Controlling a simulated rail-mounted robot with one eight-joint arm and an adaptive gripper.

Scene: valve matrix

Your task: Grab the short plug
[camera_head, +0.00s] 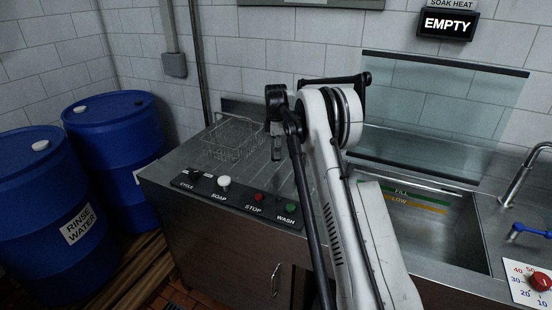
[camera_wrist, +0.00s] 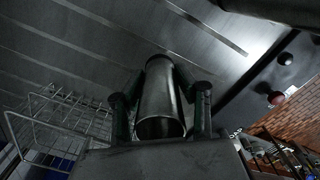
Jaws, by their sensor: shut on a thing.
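The short plug (camera_wrist: 160,95) is a shiny grey metal cylinder with an open hollow end facing the wrist camera. My gripper (camera_wrist: 161,108) is shut on it, with one dark finger on each side. In the head view my gripper (camera_head: 277,147) points down over the ribbed steel drainboard, just right of the wire basket. The plug is small there and partly covered by the fingers, so its gap to the drainboard cannot be told.
A wire basket (camera_head: 233,137) stands on the drainboard (camera_head: 205,168). A control panel (camera_head: 240,196) with several buttons runs along the front edge. A steel sink (camera_head: 440,228) lies right of my arm. Blue barrels (camera_head: 113,138) stand at left.

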